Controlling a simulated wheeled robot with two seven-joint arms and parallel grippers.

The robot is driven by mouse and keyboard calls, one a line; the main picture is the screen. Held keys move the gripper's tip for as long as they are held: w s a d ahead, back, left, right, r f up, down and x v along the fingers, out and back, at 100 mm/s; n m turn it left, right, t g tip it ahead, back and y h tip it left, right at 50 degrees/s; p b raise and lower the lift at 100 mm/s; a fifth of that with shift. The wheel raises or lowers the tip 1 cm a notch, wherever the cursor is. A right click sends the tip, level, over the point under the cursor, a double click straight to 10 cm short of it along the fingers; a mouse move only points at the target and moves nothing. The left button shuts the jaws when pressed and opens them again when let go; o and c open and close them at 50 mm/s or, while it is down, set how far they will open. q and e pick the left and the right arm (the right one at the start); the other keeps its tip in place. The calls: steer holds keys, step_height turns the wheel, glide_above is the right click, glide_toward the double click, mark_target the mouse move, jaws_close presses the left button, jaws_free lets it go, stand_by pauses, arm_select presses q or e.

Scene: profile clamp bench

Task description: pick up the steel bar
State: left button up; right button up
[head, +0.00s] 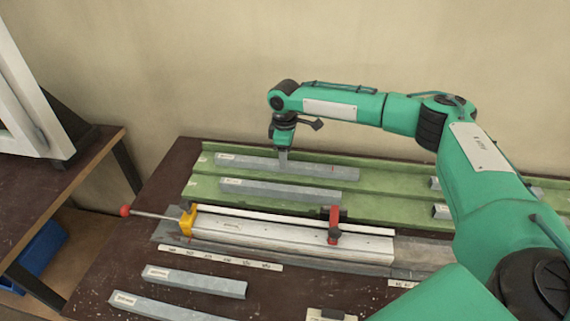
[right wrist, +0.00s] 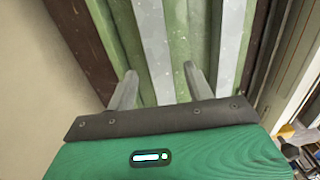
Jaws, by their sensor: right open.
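Several grey metal bars with small labels are in the head view; I cannot read which is the steel one. A far bar (head: 235,161) and a nearer bar (head: 265,189) lie in the green channelled tray (head: 203,187). My right gripper (head: 283,160) points down at the far bar. In the right wrist view its open fingers (right wrist: 160,80) stand on either side of the far bar (right wrist: 152,40), with nothing gripped. The nearer bar (right wrist: 231,45) runs parallel, to the right of the fingers. Contact with the bar cannot be told. My left gripper is out of view.
A clamp fixture (head: 275,231) with a red-knobbed rod and red clamp stands in front of the tray. Two more bars, one here (head: 195,281) and one here (head: 160,306), lie on the dark bench. Short bar ends show near my right arm. A wall stands behind.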

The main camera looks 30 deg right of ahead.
steer(key=shift+f, duration=1.35)
jaws_close()
steer(key=shift+r, duration=0.15)
